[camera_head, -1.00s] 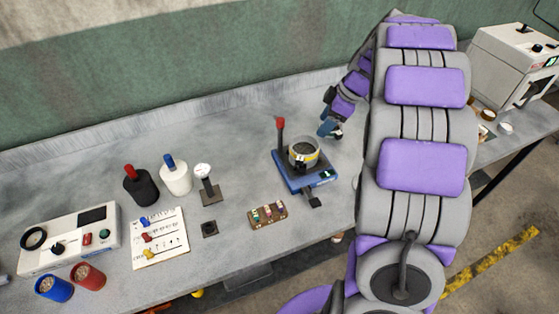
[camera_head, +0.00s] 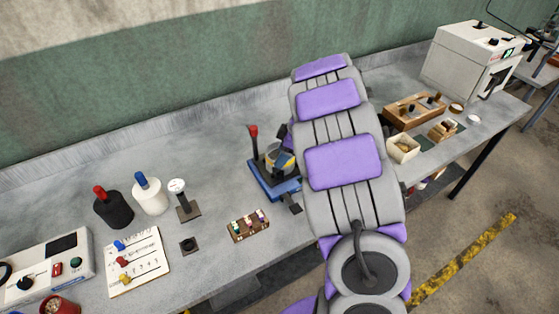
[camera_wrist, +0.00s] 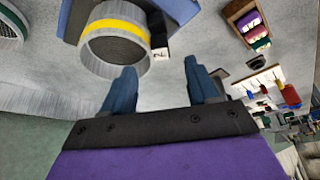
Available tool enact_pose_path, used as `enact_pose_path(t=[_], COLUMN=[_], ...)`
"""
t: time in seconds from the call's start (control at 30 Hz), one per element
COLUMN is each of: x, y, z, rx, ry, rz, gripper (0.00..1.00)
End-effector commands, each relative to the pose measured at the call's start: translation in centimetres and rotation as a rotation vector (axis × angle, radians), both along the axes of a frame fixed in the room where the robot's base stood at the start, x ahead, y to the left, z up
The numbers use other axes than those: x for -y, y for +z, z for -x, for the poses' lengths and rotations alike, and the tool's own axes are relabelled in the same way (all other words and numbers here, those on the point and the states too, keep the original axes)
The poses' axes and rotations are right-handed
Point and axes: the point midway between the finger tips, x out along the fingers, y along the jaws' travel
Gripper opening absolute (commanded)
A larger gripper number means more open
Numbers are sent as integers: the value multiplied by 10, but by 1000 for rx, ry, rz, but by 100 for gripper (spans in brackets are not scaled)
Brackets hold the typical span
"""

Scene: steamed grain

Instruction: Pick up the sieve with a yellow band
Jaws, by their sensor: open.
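The sieve with a yellow band (camera_head: 280,168) sits on a blue stand (camera_head: 262,182) on the bench, partly hidden by my arm in the head view. In the wrist view the sieve (camera_wrist: 115,42) is a grey ring with a yellow stripe and a mesh inside, with a small numbered tag beside it. My gripper (camera_wrist: 160,72) is open, with two blue fingers apart and nothing between them. The sieve lies beyond the fingertips, mostly in line with the left finger. In the head view the gripper is largely hidden behind my arm.
A red-knobbed lever (camera_head: 253,145) rises from the stand's left side. A small rack with coloured pieces (camera_head: 248,226) lies in front. A wooden tray (camera_head: 413,112) is right.

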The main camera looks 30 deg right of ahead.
Motion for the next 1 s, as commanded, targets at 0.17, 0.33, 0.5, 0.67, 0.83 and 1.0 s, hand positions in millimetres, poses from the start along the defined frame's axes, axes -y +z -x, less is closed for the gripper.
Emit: enact_pose_path(t=[0.17, 0.33, 0.5, 0.67, 0.83, 1.0], x=[-1, -5, -9, -10, -10, -10], y=[-16, -41, -52, -52, -52, -52], z=[-1, -5, -8, -9, -9, -9], rx=[-3, -4, -2, -2, -2, -2], ry=[-1, 1, 0, -1, 0, 0], rz=[0, -1, -1, 0, -1, -1], gripper=[59, 59, 59, 59, 50, 34])
